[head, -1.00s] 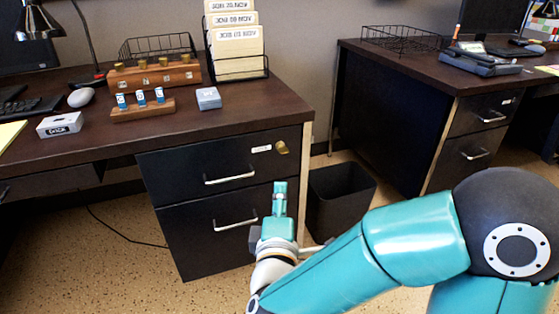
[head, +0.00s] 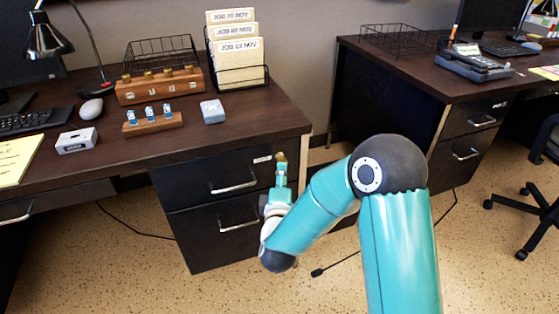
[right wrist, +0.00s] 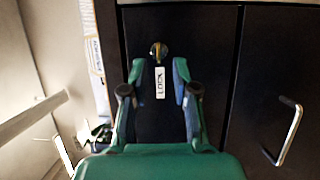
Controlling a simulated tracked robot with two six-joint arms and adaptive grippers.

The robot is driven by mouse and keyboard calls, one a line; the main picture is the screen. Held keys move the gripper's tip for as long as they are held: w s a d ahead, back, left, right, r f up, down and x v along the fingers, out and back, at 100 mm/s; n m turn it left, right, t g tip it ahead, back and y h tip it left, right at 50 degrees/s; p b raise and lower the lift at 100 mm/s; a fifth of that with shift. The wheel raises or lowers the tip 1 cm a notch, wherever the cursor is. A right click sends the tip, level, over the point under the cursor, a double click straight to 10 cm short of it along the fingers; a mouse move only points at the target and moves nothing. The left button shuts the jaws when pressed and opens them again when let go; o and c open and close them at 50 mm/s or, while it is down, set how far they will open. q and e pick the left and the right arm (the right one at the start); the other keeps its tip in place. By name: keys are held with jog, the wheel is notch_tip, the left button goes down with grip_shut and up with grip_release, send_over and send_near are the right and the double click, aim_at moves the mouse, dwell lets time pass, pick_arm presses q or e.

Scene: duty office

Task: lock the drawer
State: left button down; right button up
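The desk's upper drawer (head: 195,176) has a black front with a metal handle, and it looks closed. A brass lock piece (head: 281,157) sits at its upper right, beside a small white label (head: 262,159). In the right wrist view the lock (right wrist: 158,50) is a round brass piece with a narrow raised part, and the label (right wrist: 160,84) reads LOCK. My right gripper (right wrist: 159,72) is open and empty, with its fingers on either side of the label and the lock just beyond the tips. In the head view the right gripper (head: 281,175) is right below the lock. My left gripper is out of view.
The desktop (head: 225,130) above holds a file rack (head: 238,75), wooden blocks and small boxes. A second desk (head: 385,95) stands to the right.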

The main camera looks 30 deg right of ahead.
aim_at(283, 155)
jog(key=shift+x, duration=2.35)
